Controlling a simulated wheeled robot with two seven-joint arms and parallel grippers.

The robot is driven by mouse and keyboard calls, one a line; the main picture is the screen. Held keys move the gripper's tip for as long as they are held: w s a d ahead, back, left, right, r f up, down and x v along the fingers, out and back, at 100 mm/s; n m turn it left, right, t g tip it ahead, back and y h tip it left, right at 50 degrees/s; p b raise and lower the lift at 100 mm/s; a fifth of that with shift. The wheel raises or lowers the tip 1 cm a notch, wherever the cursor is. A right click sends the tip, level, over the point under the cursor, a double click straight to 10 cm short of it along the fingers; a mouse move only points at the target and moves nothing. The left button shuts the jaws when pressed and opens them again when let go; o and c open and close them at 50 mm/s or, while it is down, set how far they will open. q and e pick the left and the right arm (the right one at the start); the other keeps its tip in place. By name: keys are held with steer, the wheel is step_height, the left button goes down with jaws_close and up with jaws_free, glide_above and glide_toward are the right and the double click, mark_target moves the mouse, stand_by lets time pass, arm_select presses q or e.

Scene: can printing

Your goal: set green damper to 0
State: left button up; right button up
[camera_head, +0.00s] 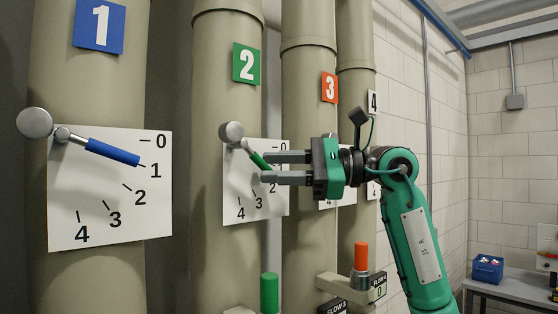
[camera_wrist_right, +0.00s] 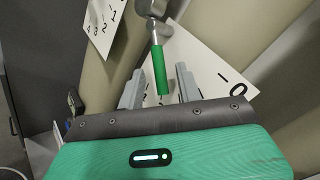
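The green damper handle (camera_head: 258,158) hangs from a grey pivot on pipe 2, slanting down and right across a white scale plate (camera_head: 238,183). It lies below the 0 mark, roughly towards where 1 would be; the fingers hide that mark. My right gripper (camera_head: 264,168) points left at the handle's lower end. In the wrist view the green handle (camera_wrist_right: 158,70) runs between the two separated fingertips (camera_wrist_right: 158,85), with gaps showing on both sides. The 0 (camera_wrist_right: 237,90) on the plate shows right of the fingers. My left gripper is not in view.
A blue damper handle (camera_head: 112,152) on pipe 1 points near 1. Pipes 3 and 4 stand behind my right gripper. Below are a green knob (camera_head: 269,292) and an orange knob (camera_head: 361,257). A blue box (camera_head: 487,268) sits on a table at the right.

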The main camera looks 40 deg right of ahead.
steer(key=shift+w, duration=0.1)
jaws_close()
arm_select(q)
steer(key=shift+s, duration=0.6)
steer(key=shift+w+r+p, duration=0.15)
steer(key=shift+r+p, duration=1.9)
steer(key=shift+p, duration=0.05)
arm_select(e)
steer(key=shift+d+r+n+g+h, duration=0.25)
steer(key=shift+r+n+g+h, duration=0.3)
steer(key=shift+r+n+h, duration=0.7)
steer(key=shift+d+r+n+g+h, duration=0.2)
steer(key=shift+r+n+g+h, duration=0.35)
steer(key=shift+r+n+h, duration=0.75)
steer(key=shift+m+h, duration=0.25)
